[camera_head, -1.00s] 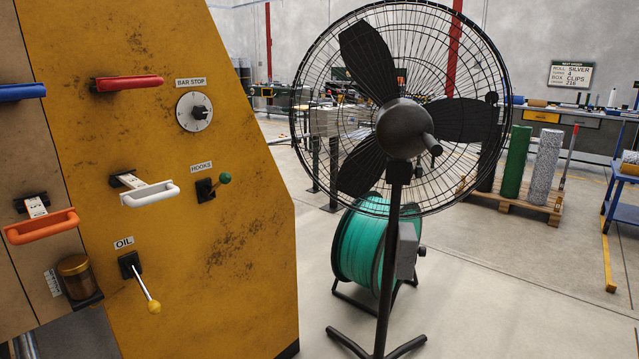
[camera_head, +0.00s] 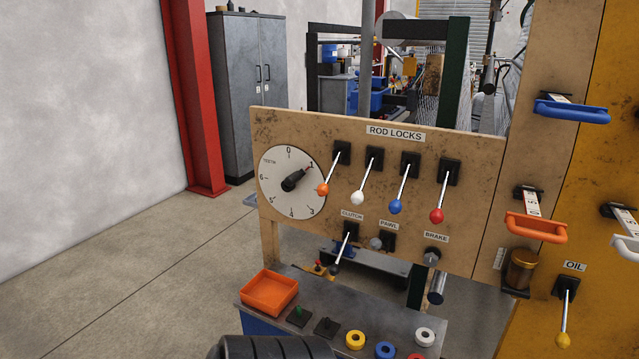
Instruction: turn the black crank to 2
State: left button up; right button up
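The black crank (camera_head: 291,182) sits at the centre of a round white dial (camera_head: 272,201) marked TEETH, on the left of the tan panel. Its red-tipped end points up and right, at the 1. The 0 is at the top, with 3, 4, 5 and 6 visible around the rim. The place for 2 is hidden or cannot be made out near the orange lever ball. Neither gripper shows; a dark ribbed part at the bottom edge seems to be mine.
Rod lock levers stand out right of the dial, the orange-balled one (camera_head: 322,189) overlapping its rim. Clutch (camera_head: 346,246), pawl and brake controls sit below. An orange tray (camera_head: 269,293) and coloured rings lie on the bench. The floor at left is clear.

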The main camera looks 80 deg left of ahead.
aim_at(288, 185)
jog(key=j+u, duration=0.1)
jog(key=u, duration=2.5)
